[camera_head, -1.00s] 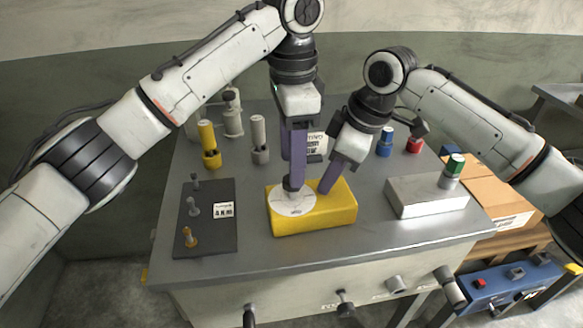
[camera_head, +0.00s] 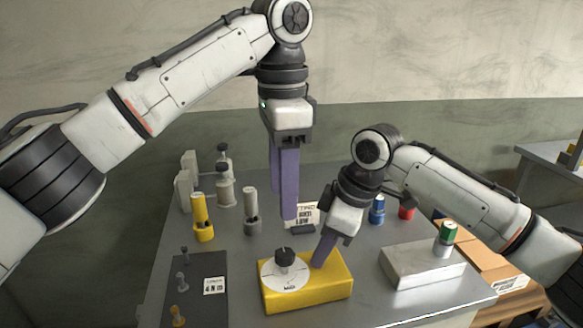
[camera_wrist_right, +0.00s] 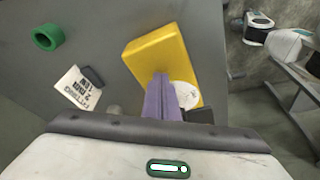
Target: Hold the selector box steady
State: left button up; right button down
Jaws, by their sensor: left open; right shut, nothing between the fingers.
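The yellow selector box (camera_head: 325,288) sits on the grey table. A white dial disc with a black knob (camera_head: 285,257) is on its top left part. My right gripper (camera_head: 321,258) is shut, its purple fingers together with their tips at the top of the box, just right of the dial. In the right wrist view the box (camera_wrist_right: 157,57) shows beyond the shut fingers (camera_wrist_right: 162,90), which partly cover the white dial. My left gripper (camera_head: 288,218) is open and empty, pointing down above and behind the knob, apart from it.
A dark plate with pegs (camera_head: 200,290) lies left of the box. A yellow cylinder (camera_head: 201,215) and grey cylinders stand behind. A pale metal block (camera_head: 422,262) with a green-capped post (camera_head: 446,235) is at right. A printed card (camera_head: 304,215) stands behind the box.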

jog(key=shift+w+r, duration=0.1)
jog(key=shift+r, duration=2.25)
jog(key=shift+r, duration=1.5)
jog(key=shift+r, duration=0.1)
jog(key=shift+r, duration=0.85)
jog(key=v, duration=1.2)
